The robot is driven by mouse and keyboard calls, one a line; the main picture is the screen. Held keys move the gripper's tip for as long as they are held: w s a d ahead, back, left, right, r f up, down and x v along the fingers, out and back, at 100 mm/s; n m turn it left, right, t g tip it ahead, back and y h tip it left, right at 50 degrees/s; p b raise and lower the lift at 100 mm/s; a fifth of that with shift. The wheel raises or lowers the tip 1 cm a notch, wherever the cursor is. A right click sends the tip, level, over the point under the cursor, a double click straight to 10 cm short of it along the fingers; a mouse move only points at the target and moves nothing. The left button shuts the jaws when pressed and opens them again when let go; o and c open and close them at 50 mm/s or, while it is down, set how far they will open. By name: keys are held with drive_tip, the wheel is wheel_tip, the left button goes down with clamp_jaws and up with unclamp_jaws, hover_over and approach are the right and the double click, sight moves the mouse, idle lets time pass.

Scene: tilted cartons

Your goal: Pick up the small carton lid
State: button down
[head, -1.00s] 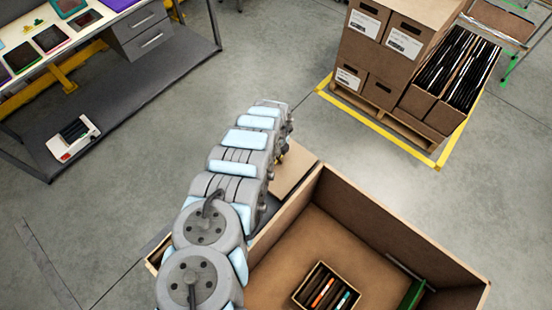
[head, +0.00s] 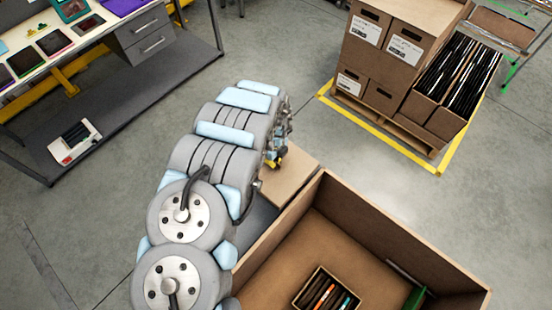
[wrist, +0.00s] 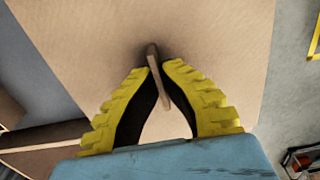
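The small carton lid (wrist: 180,30) is a flat tan cardboard panel with a thin raised brown strip (wrist: 154,62) standing up from it. In the wrist view it fills most of the picture below my gripper (wrist: 157,70). The yellow fingers with dark inner pads lean together, and their tips close on either side of the strip. In the head view the lid (head: 294,172) shows partly, beside the large carton's left wall.
A large open carton (head: 385,225) stands tilted at lower right. Inside are a small open carton (head: 305,299) with several files and a green object (head: 413,300). Stacked cartons (head: 385,70) stand on a pallet behind. A workbench (head: 110,45) is at upper left. Grey floor between is clear.

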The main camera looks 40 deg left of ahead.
sight(270, 169)
drive_tip(key=s+r+p, duration=0.1)
drive_tip(key=r, duration=0.1)
drive_tip(key=s+r+p, duration=0.1)
drive_tip(key=shift+s+d+r+p, duration=0.2)
drive_tip(key=shift+s+d+p, duration=0.05)
drive_tip(key=shift+s+p, duration=0.05)
drive_tip(key=s+r+p, duration=0.1)
drive_tip(key=s, duration=0.1)
drive_tip(key=s+d+r+p, duration=0.1)
drive_tip(key=s+p, duration=0.1)
drive_tip(key=s+d+p, duration=0.1)
drive_tip(key=s+p, duration=0.1)
drive_tip(key=shift+s+d+r, duration=0.1)
drive_tip(key=shift+d+r, duration=0.1)
drive_tip(key=shift+r, duration=0.2)
drive_tip(key=s+p, duration=0.1)
drive_tip(key=p, duration=0.2)
drive_tip(key=shift+s+d+r, duration=0.35)
drive_tip(key=shift+d, duration=0.05)
